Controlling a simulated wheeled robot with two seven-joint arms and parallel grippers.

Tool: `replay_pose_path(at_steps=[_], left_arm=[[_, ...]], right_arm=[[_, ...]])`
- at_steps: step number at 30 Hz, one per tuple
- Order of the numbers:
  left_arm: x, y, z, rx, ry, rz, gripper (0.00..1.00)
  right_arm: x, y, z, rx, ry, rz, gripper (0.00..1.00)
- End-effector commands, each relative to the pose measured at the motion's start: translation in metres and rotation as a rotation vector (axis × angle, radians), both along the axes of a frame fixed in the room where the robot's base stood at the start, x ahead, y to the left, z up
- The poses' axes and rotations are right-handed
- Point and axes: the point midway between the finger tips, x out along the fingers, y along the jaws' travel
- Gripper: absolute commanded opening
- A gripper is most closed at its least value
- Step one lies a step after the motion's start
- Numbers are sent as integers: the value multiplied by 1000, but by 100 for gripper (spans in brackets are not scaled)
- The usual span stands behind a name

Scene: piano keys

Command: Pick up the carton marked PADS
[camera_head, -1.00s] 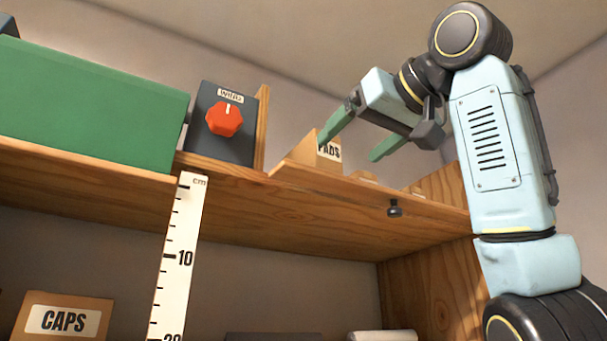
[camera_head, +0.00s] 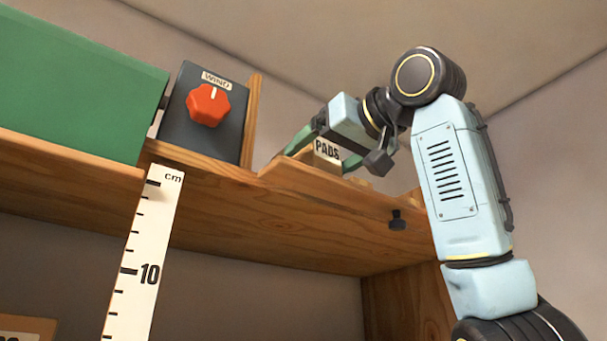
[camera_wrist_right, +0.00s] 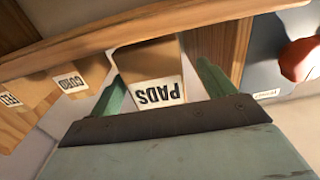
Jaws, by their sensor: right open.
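The carton marked PADS (camera_head: 327,151) is a small brown box with a white label, standing on the upper wooden shelf. In the right wrist view the PADS carton (camera_wrist_right: 150,62) appears with its label upside down, between my fingers. My right gripper (camera_head: 319,158) is open, with one green finger on each side of the carton. In the right wrist view the right gripper (camera_wrist_right: 158,70) shows gaps beside the carton, and I cannot tell whether either finger touches it. The shelf lip hides the carton's base in the head view. My left gripper is not in view.
A dark box with a red knob (camera_head: 208,105) and a green case (camera_head: 75,80) stand left of the carton. A wooden divider (camera_head: 250,120) is nearer. Cartons marked CORD (camera_wrist_right: 75,78) and FELT (camera_wrist_right: 15,98) stand on the carton's other side. A cm scale (camera_head: 145,255) hangs below.

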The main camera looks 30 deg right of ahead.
Motion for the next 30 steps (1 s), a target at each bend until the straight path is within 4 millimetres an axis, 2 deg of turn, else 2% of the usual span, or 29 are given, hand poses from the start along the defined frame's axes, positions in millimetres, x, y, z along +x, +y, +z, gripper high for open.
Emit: replay_pose_path(at_steps=[3,8,17,27,30], left_arm=[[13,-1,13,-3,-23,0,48],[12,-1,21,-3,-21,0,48],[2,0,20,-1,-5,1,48],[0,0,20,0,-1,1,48],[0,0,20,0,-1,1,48]], right_arm=[[21,-2,-1,0,4,-2,82],[40,0,-2,1,3,-1,82],[44,0,-3,1,1,0,82],[44,0,-3,1,1,0,37],[44,0,-3,1,-1,0,27]])
